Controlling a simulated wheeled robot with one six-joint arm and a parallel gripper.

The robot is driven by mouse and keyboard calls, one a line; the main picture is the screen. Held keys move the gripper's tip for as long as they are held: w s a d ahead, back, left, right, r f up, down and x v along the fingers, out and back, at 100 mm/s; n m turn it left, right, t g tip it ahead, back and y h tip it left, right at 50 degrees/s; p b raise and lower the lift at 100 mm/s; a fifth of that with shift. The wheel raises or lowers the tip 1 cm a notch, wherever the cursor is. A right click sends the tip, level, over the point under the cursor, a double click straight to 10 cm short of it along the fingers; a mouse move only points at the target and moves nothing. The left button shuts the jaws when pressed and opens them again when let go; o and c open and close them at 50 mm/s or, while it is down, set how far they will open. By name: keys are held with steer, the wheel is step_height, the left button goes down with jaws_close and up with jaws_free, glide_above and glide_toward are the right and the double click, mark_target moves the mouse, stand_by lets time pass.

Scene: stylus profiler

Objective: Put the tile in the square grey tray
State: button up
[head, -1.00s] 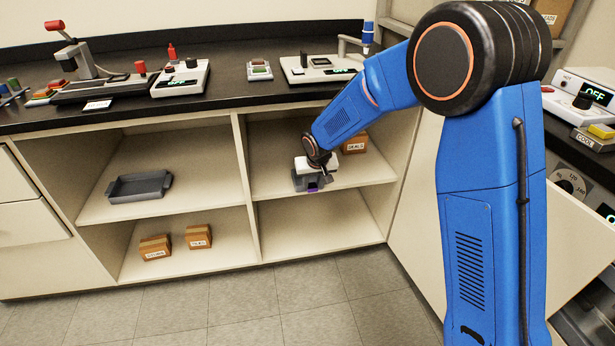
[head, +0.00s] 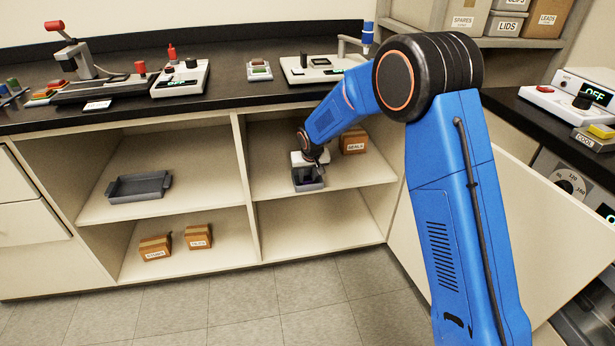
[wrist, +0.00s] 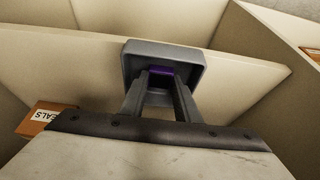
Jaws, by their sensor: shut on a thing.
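The square grey tray (head: 311,187) stands on the upper right shelf of the open cabinet, and its rim also shows in the wrist view (wrist: 190,51). My gripper (wrist: 162,77) is shut on the purple tile (wrist: 161,70), which is small and flat. In the wrist view the tile lies within the outline of the tray, between my two fingertips. I cannot tell whether it touches the tray floor. In the head view my gripper (head: 308,174) is low over the tray and hides much of its inside.
A long grey tray with handles (head: 139,188) sits on the upper left shelf. A labelled box (head: 353,141) stands behind my gripper on the right. Two cardboard boxes (head: 155,248) (head: 198,236) are on the lower left shelf. The dark counter overhangs the shelves, and a divider (head: 246,185) stands left of the tray.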

steer(key=o, duration=1.1)
steer(key=shift+s+r, duration=0.1)
steer(key=shift+r, duration=0.4)
steer(key=v, duration=0.4)
steer(key=shift+s+r, duration=0.1)
steer(key=shift+r, duration=0.05)
steer(key=s+d, duration=0.3)
steer(key=s, duration=0.8)
steer(key=shift+s+d, duration=0.2)
steer(key=shift+s, duration=0.1)
